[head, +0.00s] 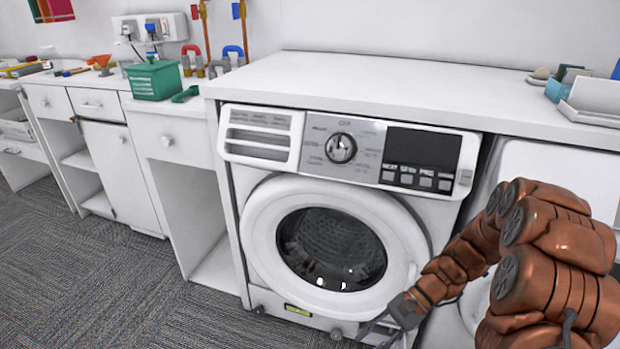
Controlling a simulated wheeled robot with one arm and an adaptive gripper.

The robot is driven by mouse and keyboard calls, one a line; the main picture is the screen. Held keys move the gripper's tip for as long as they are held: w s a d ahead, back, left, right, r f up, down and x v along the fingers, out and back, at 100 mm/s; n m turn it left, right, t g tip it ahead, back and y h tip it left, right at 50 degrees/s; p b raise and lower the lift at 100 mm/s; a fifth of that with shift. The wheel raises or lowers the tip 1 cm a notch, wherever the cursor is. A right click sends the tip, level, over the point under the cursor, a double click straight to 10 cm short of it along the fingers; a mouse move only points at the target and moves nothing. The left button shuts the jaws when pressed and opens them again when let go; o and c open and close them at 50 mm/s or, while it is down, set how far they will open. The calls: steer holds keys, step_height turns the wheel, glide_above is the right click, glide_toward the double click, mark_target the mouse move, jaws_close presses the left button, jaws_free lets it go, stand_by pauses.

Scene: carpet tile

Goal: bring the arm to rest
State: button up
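My copper-coloured arm comes in from the lower right and bends down in front of the washing machine (232,150). My gripper (382,331) is at the far end of the arm, low at the right of the machine's round door (262,235). Only a small dark grey body and thin dark parts of the gripper show near the bottom edge of the picture. I cannot tell whether its fingers are open or shut, or whether they touch the machine. Nothing held can be made out.
A white worktop (400,88) runs over the machine. Blue and white containers (595,95) stand at its right end. Open grey carpet (100,280) lies at the lower left.

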steer(key=s+d+r+n+t+h+p, duration=0.1)
steer(key=s+r+n+h+p, duration=0.2)
steer(key=s+r+p, duration=0.4)
steer(key=s+d+r+n+t+h+p, duration=0.1)
steer(key=s+r+p, duration=0.6)
steer(key=r, duration=1.2)
steer(key=s+d+r+n+t+h+p, duration=0.1)
steer(key=s+r+n+h+p, duration=0.3)
steer(key=r, duration=1)
steer(key=s+d+h+p, duration=0.1)
steer(key=s+h+p, duration=0.1)
steer(key=s+p, duration=0.1)
steer(key=shift+d+n+p, duration=0.4)
steer(key=shift+p, duration=0.2)
steer(key=shift+a, duration=0.15)
